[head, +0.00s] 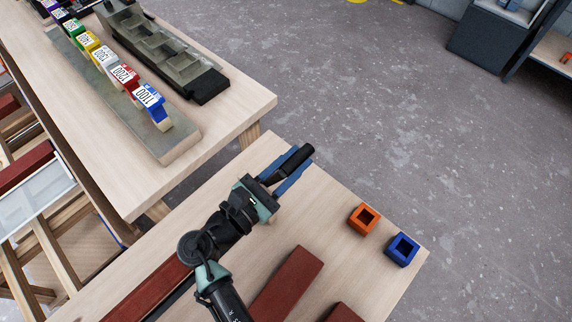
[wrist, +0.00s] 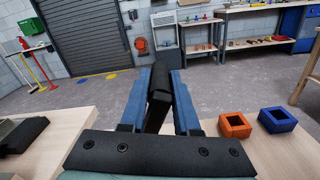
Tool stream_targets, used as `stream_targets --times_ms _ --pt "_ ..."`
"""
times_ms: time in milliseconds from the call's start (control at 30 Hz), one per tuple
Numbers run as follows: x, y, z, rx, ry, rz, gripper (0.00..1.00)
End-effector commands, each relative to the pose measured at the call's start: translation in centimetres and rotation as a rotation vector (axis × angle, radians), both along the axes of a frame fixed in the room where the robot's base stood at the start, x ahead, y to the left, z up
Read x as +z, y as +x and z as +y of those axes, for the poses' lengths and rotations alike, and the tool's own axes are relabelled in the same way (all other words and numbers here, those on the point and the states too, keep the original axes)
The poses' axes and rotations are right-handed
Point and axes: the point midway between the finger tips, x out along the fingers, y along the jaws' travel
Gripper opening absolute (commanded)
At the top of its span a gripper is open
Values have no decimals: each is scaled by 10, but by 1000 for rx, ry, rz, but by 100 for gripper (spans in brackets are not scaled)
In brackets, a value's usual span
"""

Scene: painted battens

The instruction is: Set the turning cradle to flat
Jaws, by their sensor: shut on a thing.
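My gripper (head: 300,159) is at the far edge of the near wooden table. Its two blue fingers are shut on a black bar-shaped thing (head: 294,164), whose rounded end sticks out past the fingertips. In the wrist view the black thing (wrist: 159,85) lies between the fingers, above the tabletop edge, with the floor behind it. I cannot tell whether it is a handle of the turning cradle or a loose piece. No cradle can be made out for certain, so its setting cannot be read.
An orange square block (head: 365,218) and a blue one (head: 402,249), both hollow, stand right of my gripper. A red-brown batten (head: 288,284) lies nearer. The other table (head: 226,112) holds a board with several coloured numbered tags (head: 151,101) and a dark grey compartmented tray (head: 172,58).

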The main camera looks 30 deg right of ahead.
Motion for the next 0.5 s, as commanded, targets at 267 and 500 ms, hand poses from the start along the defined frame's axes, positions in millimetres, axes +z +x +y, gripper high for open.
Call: stream_targets --times_ms 267,500 --pt "-9 -10 -11 -2 47 -130 0" --pt "-18 -19 -17 -1 88 -244 0"
